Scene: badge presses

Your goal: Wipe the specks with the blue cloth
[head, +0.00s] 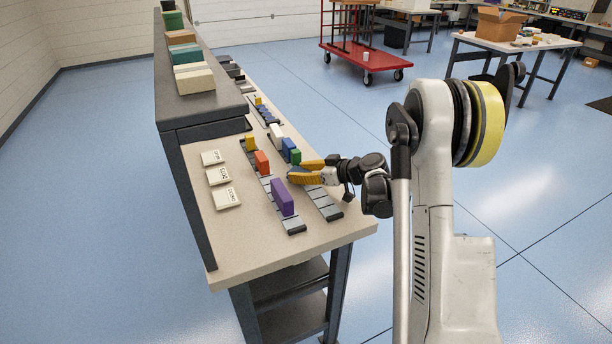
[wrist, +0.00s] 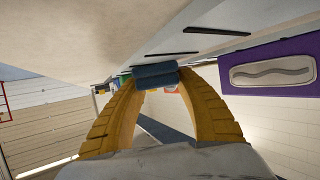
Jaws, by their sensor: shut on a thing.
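My gripper (head: 293,171) reaches in from the right over the worktop (head: 247,243), its yellow fingers beside a rail of slotted dark strips. In the wrist view its fingers (wrist: 157,84) are closed on a small folded blue piece (wrist: 156,73), which looks like the blue cloth. The cloth sits close to the pale worktop surface; I cannot tell whether it touches. In the head view the cloth is not clearly made out at the fingertips. I cannot make out any specks in either view.
A purple block (head: 282,197) stands on the near rail; its side with a wavy emblem shows at right in the wrist view (wrist: 270,73). An orange block (head: 262,162), green block (head: 295,156) and blue block (head: 288,146) stand nearby. White labelled tiles (head: 219,176) lie left. The worktop's front is clear.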

